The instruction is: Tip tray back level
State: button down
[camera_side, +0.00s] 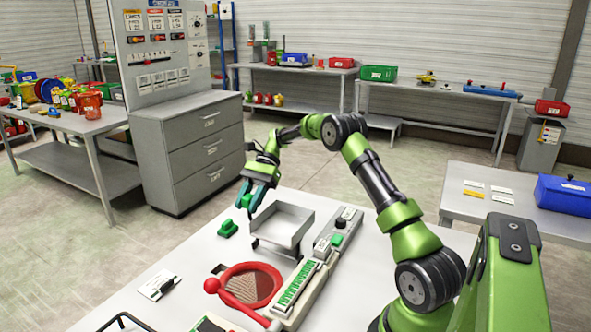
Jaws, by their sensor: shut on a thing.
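The grey metal tray (296,229) sits on a dark stand near the back of the white table, with its open side up. It looks slightly tilted, but its exact angle is hard to judge. My gripper (254,201) is at the tray's back-left side, pointing down. Its teal fingers are shut on a small green piece (246,201). I cannot tell whether this piece is joined to the tray.
A green block (228,228) lies on the table left of the tray. A red hoop with a net (252,286) is in front. A device with green keys (294,287) and a control box (338,232) stand to the right. The table's left part is mostly clear.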

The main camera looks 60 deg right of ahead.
jog(key=shift+d, duration=0.25)
jog(key=c, duration=0.8)
grip_release()
jog(key=shift+a, duration=0.1)
jog(key=shift+c, duration=0.2)
jog(key=shift+v, duration=3.75)
jog(key=s+a+r+n+h, duration=0.3)
jog(key=s+a+r+n, duration=0.15)
jog(key=a, duration=0.35)
jog(key=s+a+r+n+h, duration=0.3)
jog(key=a+r, duration=0.3)
jog(key=a, duration=0.2)
jog(key=s+a+f+n+t+h, duration=0.1)
jog(key=s+a+n+t, duration=0.2)
jog(key=s, duration=0.4)
jog(key=s+a+f+n+t+h, duration=0.1)
jog(key=s+a+n+t, duration=0.2)
jog(key=s, duration=0.5)
jog(key=a+t, duration=0.1)
jog(key=a, duration=0.1)
jog(key=shift+a+f+h, duration=0.3)
jog(key=shift+a+f, duration=0.05)
